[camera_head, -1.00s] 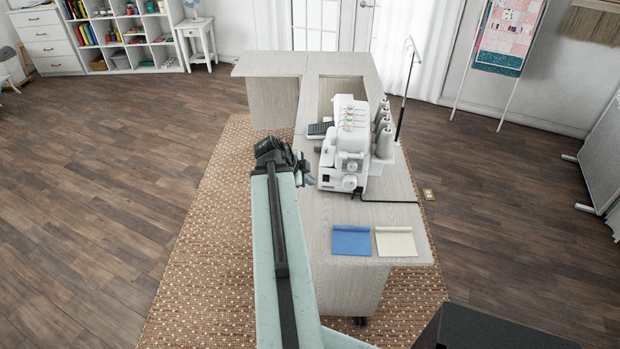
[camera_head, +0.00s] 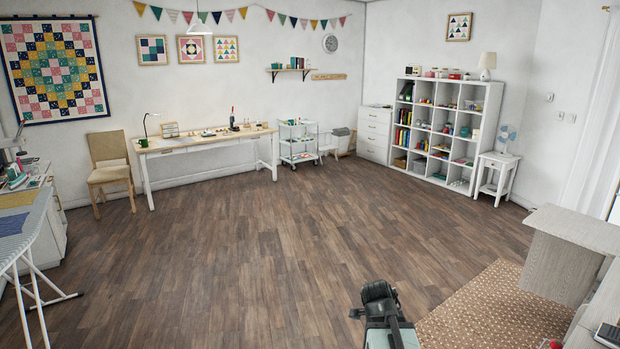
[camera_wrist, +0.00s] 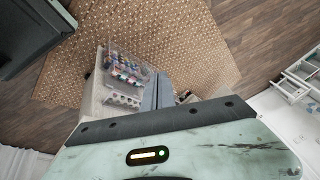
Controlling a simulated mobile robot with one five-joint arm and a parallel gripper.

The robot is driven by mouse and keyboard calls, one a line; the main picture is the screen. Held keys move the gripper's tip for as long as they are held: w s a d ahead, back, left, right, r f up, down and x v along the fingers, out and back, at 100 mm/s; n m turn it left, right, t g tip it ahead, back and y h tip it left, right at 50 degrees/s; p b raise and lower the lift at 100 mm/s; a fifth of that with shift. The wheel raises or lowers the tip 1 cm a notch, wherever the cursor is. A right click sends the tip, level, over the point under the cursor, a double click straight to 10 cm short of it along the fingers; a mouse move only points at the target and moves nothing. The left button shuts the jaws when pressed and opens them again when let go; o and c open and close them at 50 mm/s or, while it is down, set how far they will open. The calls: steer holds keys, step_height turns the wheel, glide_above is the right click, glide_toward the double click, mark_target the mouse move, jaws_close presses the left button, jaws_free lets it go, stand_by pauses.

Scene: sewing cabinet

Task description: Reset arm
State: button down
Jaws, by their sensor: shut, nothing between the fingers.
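My arm shows at the bottom right of the head view, with its dark wrist (camera_head: 379,298) over the wooden floor beside the rug. In the wrist view my gripper (camera_wrist: 158,80) shows as two narrow grey fingers close together, shut with nothing between them. A clear box of colourful small items (camera_wrist: 126,72) appears just left of the fingers in that view. I cannot tell how far it is from the fingers. In the head view the fingers are not clearly visible.
The pale sewing cabinet (camera_head: 560,268) is at the right edge, on the patterned rug (camera_head: 490,305). The wooden floor (camera_head: 255,235) is wide and clear. A white worktable (camera_head: 205,143), chair (camera_head: 109,171) and cube shelf (camera_head: 446,132) line the walls. An ironing board (camera_head: 28,228) stands at left.

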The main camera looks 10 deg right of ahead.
steer(key=s+a+f+n+g+y, duration=0.1)
steer(key=a+n+y, duration=0.3)
steer(key=a+n, duration=1.6)
steer(key=s+a+f, duration=0.1)
steer(key=a, duration=0.3)
steer(key=shift+f+n+g+y, duration=0.15)
steer(key=shift+n+g+y, duration=0.15)
steer(key=shift+n+g, duration=0.1)
